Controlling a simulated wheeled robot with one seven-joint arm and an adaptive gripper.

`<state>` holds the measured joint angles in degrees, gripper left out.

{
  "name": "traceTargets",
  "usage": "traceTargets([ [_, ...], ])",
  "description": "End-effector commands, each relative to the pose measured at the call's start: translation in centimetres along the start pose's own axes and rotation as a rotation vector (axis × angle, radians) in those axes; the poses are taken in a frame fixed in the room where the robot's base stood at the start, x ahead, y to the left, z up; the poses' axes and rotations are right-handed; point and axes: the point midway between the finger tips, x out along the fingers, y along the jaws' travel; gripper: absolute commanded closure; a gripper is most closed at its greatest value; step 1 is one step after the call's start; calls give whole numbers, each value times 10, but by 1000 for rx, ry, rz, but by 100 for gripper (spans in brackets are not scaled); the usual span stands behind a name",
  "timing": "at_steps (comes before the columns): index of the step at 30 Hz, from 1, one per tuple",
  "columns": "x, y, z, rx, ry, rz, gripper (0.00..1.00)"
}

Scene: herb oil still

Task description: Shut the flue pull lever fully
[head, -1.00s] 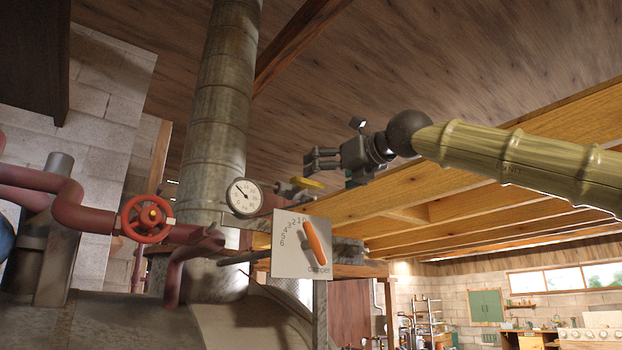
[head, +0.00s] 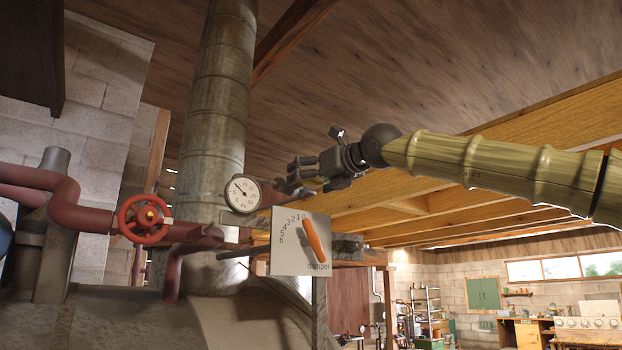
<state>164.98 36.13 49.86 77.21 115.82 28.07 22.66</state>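The orange lever (head: 314,240) is on a white plate (head: 287,262) marked "damper", with a number scale from 6 to 0. It leans to the upper left, its upper end close to the 0. I take it to be the flue pull lever. My gripper (head: 292,168) is dark grey and points left, above the plate in the picture and apart from the lever. Its fingers look close together, but their opening is unclear at this angle. Nothing is visibly held.
A round dial gauge (head: 241,193) sits left of the plate, before a tall metal flue pipe (head: 215,120). A red handwheel (head: 145,217) and red pipes (head: 70,205) are farther left. Wooden beams (head: 440,205) run beneath my arm. A workshop lies at the back right.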

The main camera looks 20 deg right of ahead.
Motion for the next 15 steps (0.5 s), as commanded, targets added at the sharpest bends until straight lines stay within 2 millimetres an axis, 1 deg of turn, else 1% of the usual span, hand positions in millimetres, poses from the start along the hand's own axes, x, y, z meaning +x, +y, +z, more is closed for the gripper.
traceTargets([
  [1, 0, 0, 0, 0, 0, 0, 33],
  [3, 0, 0, 0, 0, 0, 0, 46],
  [11, 0, -1, 0, 7, 0, -1, 46],
  [15, 0, -1, -1, 39, -1, -1, 46],
])
